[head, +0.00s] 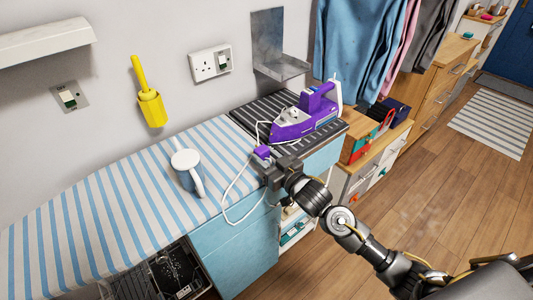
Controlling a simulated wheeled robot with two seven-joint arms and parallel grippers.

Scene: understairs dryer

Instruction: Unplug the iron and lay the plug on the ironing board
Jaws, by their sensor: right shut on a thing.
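The purple iron (305,115) rests on a dark ribbed stand at the far right end of the blue-and-white striped ironing board (110,210). My right gripper (269,160) is shut on the small purple plug (262,151), at the board's front right edge. I cannot tell whether the plug touches the board. The white cord (240,182) loops from near the plug over the board's front edge. The wall socket (211,63) has nothing plugged into it. My left gripper is not in view.
A white and blue-grey jug (187,170) stands on the board, left of the gripper. A yellow brush holder (150,105) and a switch (69,97) are on the wall. Clothes (355,45) hang behind the iron. The board's left part is clear.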

